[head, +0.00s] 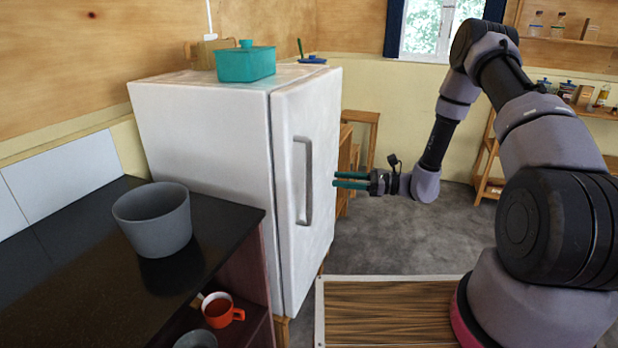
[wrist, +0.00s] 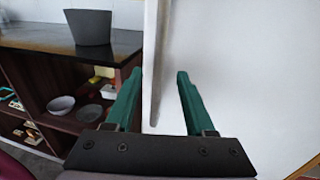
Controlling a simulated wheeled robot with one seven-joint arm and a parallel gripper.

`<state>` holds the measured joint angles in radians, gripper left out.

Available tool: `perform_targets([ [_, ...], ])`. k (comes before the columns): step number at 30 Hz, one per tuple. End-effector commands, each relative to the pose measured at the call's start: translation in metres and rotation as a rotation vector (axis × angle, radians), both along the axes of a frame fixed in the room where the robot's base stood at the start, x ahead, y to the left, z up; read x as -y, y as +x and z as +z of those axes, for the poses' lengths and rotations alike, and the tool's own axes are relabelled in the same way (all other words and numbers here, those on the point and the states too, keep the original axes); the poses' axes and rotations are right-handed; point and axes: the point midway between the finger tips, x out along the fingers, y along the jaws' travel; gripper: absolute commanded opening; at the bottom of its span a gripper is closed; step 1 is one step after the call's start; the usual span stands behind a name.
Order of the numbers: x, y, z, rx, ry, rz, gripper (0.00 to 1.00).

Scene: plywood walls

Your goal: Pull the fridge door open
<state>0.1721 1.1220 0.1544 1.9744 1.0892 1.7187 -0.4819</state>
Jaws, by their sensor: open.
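The white fridge (head: 205,140) stands against the wall at left centre in the head view. Its door (head: 290,235) is on the right side and looks shut. A vertical grey handle (head: 308,180) is fixed on the door. My gripper (head: 335,180) is open, with its two green fingers pointing left at the handle, a short way to its right. In the wrist view, my gripper (wrist: 157,85) is open and the handle (wrist: 156,70) shows as a vertical bar between the fingertips. The door (wrist: 240,80) fills the right of that view. I cannot tell whether the fingers touch the handle.
A black counter (head: 90,250) with a grey pot (head: 153,218) stands left of the fridge. An orange mug (head: 222,311) is on the shelf below. A teal pot (head: 246,62) sits on the fridge. A wooden shelf (head: 358,135) stands behind. Grey floor (head: 400,240) is clear in front.

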Motion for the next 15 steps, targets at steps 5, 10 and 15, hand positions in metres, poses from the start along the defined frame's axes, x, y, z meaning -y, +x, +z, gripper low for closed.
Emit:
perform_targets([
  [5, -0.029, 0.003, 0.000, 0.000, 0.001, 0.006, 0.55],
  [10, -0.061, 0.008, 0.000, 0.001, -0.001, 0.006, 0.55],
  [15, -0.087, 0.012, 0.000, 0.002, -0.001, 0.005, 0.55],
])
